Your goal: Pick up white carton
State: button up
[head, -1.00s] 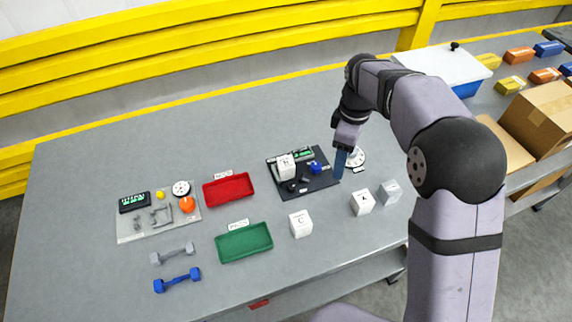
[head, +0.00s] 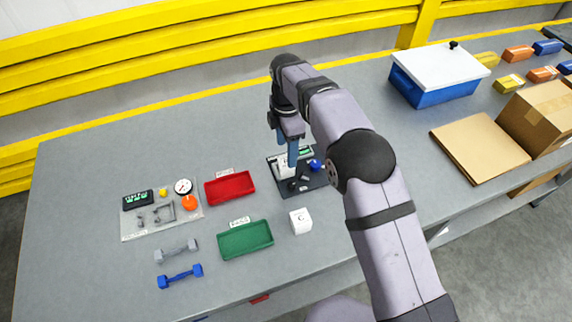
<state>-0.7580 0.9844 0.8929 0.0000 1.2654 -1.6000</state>
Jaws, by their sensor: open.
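A white carton (head: 283,171) stands on the black mat (head: 318,181), partly hidden behind my gripper. My gripper (head: 288,153) points down with its blue fingers over this carton in the picture. It is open, and I cannot tell whether the fingers touch the carton or hang above it. Another white carton (head: 300,221), marked C, stands on the bench in front of the mat, apart from my gripper.
A red tray (head: 208,201) and a green tray (head: 221,255) lie left of the cartons. A blue ball (head: 315,165) and dark parts (head: 300,183) share the mat. My arm crosses the right side. A blue bin (head: 435,97) stands at the back right.

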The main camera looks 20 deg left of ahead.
aim_at(286, 161)
jog(key=shift+s+f+p, duration=0.15)
jog(key=shift+f+p, duration=1.3)
jog(key=shift+f, duration=1.25)
jog(key=c, duration=1.1)
